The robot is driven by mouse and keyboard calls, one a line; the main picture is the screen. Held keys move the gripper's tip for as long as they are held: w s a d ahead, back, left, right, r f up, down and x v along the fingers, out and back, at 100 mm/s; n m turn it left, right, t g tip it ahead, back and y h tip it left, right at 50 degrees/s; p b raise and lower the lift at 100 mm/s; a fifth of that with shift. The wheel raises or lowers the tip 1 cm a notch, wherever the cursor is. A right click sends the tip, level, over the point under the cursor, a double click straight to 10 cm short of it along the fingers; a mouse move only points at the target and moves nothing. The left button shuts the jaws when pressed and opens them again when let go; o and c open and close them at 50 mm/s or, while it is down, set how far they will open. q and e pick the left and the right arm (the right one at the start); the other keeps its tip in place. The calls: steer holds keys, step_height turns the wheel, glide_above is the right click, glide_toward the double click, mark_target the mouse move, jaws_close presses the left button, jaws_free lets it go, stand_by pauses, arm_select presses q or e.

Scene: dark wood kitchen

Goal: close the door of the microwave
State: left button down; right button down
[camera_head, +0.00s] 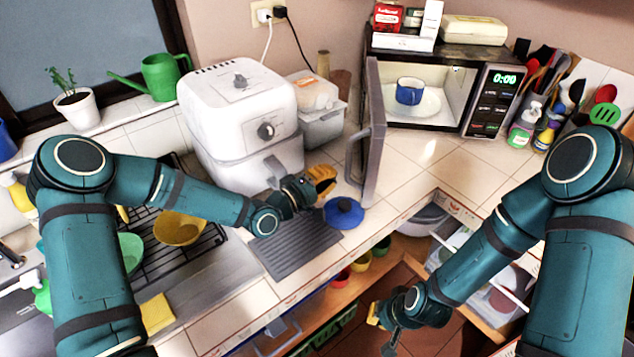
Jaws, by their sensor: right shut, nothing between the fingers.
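The microwave (491,58) stands on the corner counter at the back right, and its cavity is lit. Its door (376,140) is swung wide open on the left side and sticks out toward me, with a curved handle (352,158) on its left face. A blue mug (409,91) stands on the plate (432,103) inside. My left gripper (324,180), with orange fingers, is just left of the door handle, apparently apart from it; its finger opening is unclear. My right gripper (374,318) is shut and empty, low in front of the counter, away from the door.
A white air fryer (240,110) and a food container (318,118) stand left of the door. A blue lid (344,212) lies below my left gripper. Bottles (523,125) and utensils stand right of the microwave. Boxes (405,25) sit on top. Counter before the cavity is clear.

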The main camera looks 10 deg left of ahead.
mark_target(366, 165)
arm_select(q)
steer(key=w+d, duration=0.2)
steer(key=d, duration=0.3)
steer(key=shift+w, duration=0.4)
steer(key=shift+d, duration=0.75)
